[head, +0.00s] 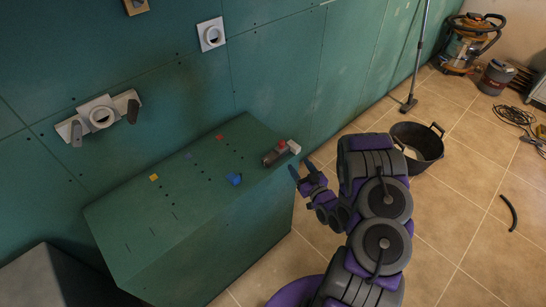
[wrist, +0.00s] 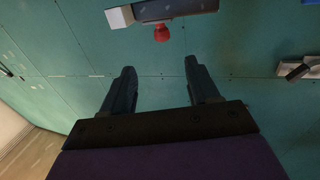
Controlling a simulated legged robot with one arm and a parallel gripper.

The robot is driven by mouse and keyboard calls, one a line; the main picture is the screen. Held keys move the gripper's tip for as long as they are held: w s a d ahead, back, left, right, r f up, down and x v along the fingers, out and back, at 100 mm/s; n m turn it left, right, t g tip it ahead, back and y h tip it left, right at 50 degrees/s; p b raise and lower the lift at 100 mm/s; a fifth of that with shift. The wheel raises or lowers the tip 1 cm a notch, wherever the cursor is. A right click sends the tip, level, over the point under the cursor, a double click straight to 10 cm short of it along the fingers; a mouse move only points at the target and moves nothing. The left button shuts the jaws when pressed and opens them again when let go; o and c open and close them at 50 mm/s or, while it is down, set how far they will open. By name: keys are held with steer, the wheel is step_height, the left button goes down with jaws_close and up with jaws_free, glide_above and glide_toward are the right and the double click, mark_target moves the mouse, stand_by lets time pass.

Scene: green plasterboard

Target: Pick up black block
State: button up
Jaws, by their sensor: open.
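A dark block (head: 270,158) lies at the right end of the green box's top (head: 150,215) in the head view. A red piece (head: 282,146) and a white piece (head: 294,147) sit against it; I cannot tell whether they are joined to it. The dark block (wrist: 178,8) also shows at the top edge of the wrist view, partly cut off, with the white piece (wrist: 119,17) at its left and a red knob (wrist: 162,33) below. My gripper (head: 302,169) is open and empty, just right of the dark block and apart from it. Its two fingers (wrist: 160,66) point towards these pieces.
A blue block (head: 234,179) and small yellow (head: 153,177), purple (head: 188,156) and red (head: 220,137) pieces are on the box top. The green wall (head: 280,70) rises behind, carrying white fittings (head: 101,116). A black bucket (head: 420,145) stands on the floor at right.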

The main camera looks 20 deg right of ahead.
mark_target(280, 140)
steer(key=w, duration=0.3)
steer(key=w+b, duration=0.1)
steer(key=w, duration=0.3)
steer(key=w+b, duration=0.1)
steer(key=w, duration=0.3)
steer(key=shift+w+a, duration=0.15)
steer(key=shift+a, duration=0.25)
steer(key=w, duration=0.1)
steer(key=w+b, duration=0.1)
steer(key=w, duration=0.3)
steer(key=shift+a, duration=0.3)
jaws_close()
